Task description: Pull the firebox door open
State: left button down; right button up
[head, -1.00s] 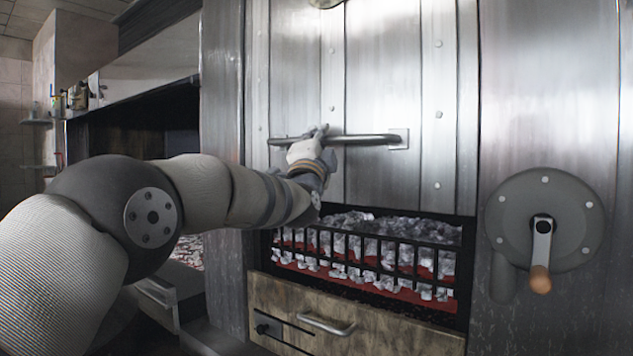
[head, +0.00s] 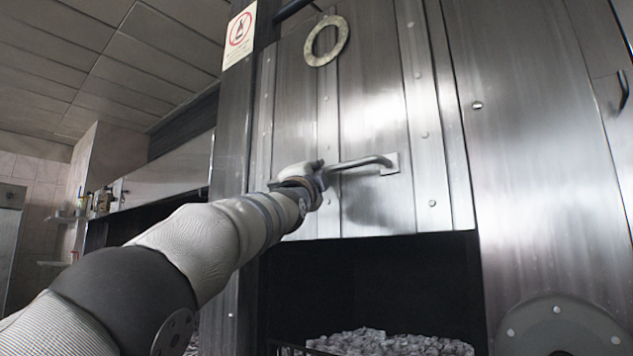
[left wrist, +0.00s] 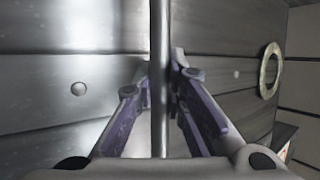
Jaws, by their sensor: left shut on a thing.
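The firebox door (head: 375,95) is a riveted steel panel standing above a dark opening, with coals (head: 385,343) visible below its lower edge. Its horizontal bar handle (head: 365,163) is fixed at the right by a square plate. My left gripper (head: 305,172) is shut on the handle toward its left end; the hand hides that end. In the left wrist view the bar (left wrist: 160,75) runs between the two fingers (left wrist: 162,88). My right gripper is not in view.
A round metal ring (head: 326,41) is on the upper door. A warning sign (head: 240,36) hangs at the upper left. A grey disc (head: 560,328) sits at the lower right. Shelves with small items (head: 98,203) stand at the far left.

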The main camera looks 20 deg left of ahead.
pick_arm(q)
jog(key=shift+s+r, duration=0.45)
jog(key=shift+r, duration=0.3)
jog(key=c, duration=1.6)
grip_release()
jog(key=shift+s, duration=0.1)
jog(key=shift+a+f, duration=0.1)
jog(key=shift+f, duration=0.4)
jog(key=v, duration=0.7)
jog(key=shift+s, duration=0.1)
